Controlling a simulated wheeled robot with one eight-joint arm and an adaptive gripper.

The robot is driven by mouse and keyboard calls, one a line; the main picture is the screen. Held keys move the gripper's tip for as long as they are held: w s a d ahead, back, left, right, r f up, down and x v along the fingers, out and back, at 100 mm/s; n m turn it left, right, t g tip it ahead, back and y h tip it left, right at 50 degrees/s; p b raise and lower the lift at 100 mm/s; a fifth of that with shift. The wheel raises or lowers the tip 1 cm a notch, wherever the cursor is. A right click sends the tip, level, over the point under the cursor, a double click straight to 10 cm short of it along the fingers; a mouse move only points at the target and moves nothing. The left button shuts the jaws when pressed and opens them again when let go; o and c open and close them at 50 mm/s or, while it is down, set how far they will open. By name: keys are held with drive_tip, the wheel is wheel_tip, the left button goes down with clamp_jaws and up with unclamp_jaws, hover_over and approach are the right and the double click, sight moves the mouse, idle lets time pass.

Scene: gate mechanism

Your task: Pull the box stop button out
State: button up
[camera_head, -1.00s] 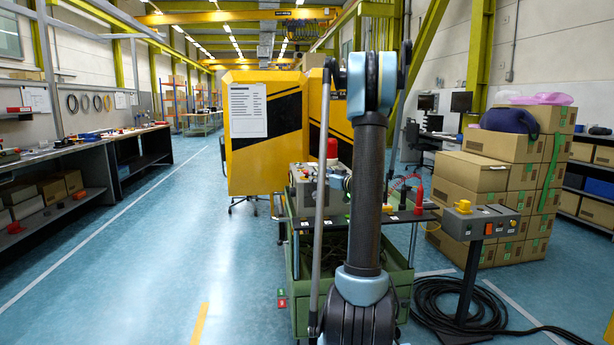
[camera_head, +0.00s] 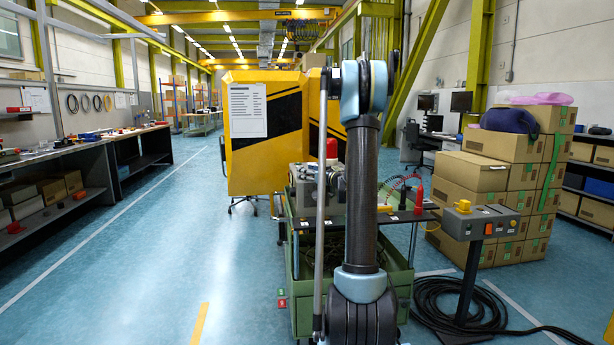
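A grey control box (camera_head: 480,221) stands on a dark post at the right. A second grey box (camera_head: 303,190) sits on the green cart, partly covered by my arm. A red piece (camera_head: 331,148) shows above it. I cannot tell which of these is the stop button, or whether it is pushed in. My arm rises through the middle of the view. My gripper does not show; my arm links hide the area behind them.
The green cart (camera_head: 398,283) stands right behind my arm, with red and black upright items on its top. Coiled black cable (camera_head: 435,300) lies around the post. Stacked cartons (camera_head: 470,172) stand behind at the right. A yellow cabinet (camera_head: 262,160) stands behind the cart. The left floor is clear.

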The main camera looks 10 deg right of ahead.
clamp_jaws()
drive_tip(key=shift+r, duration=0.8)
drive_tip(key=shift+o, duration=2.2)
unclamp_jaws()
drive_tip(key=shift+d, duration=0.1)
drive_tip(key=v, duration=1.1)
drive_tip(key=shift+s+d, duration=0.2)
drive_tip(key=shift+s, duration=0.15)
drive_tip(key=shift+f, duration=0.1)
